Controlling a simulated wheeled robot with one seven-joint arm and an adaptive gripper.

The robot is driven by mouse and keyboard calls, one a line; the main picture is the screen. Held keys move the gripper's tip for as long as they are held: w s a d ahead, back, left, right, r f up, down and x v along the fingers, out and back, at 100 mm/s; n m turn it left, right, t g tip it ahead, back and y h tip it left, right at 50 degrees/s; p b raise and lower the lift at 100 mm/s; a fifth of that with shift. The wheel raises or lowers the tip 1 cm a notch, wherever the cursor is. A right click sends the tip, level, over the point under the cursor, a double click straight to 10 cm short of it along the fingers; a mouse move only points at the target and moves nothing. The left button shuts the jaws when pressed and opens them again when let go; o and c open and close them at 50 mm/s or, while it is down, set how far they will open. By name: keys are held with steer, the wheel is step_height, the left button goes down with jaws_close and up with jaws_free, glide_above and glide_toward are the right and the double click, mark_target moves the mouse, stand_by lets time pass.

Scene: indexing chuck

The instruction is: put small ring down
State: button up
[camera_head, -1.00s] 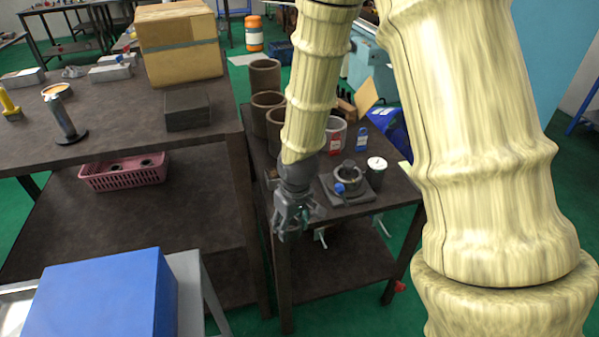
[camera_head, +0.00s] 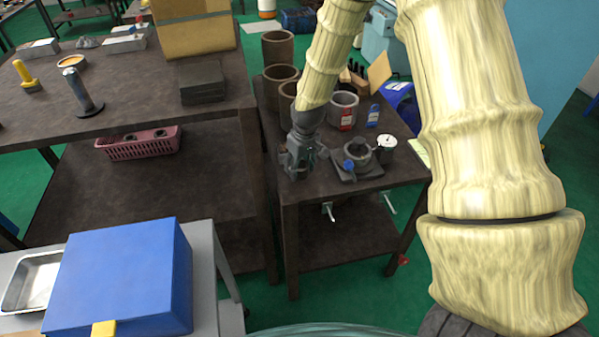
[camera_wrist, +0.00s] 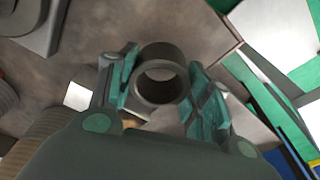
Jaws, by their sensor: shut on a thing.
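The small ring (camera_wrist: 160,78) is a dark grey, short hollow cylinder in the wrist view, held between the two green-padded fingers of my gripper (camera_wrist: 162,84). In the head view my gripper (camera_head: 299,168) is over the left front part of the small dark table (camera_head: 325,185), left of the chuck. The ring cannot be made out there. The wrist view shows brown tabletop (camera_wrist: 105,35) behind the ring; whether the ring touches it I cannot tell. The chuck (camera_head: 357,162), a grey round body on a square plate with a blue knob, sits on the same table.
A white-topped dark cylinder (camera_head: 387,149) stands right of the chuck. A red-labelled grey cylinder (camera_head: 343,107), a blue bottle (camera_head: 373,116) and brown tubes (camera_head: 278,47) stand farther back. The taller workbench (camera_head: 130,105) is left, across a narrow gap. Tabletop near the front edge is bare.

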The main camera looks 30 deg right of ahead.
mark_target(300, 173)
steer(key=shift+f+p, duration=0.45)
steer(key=shift+f, duration=1.1)
steer(key=shift+f, duration=0.15)
steer(key=o, duration=1.4)
steer(key=shift+c, duration=0.2)
step_height(300, 173, up, 12)
steer(key=s+b, duration=0.1)
steer(key=b, duration=0.1)
steer(key=shift+s, duration=0.35)
steer(key=shift+d, duration=0.1)
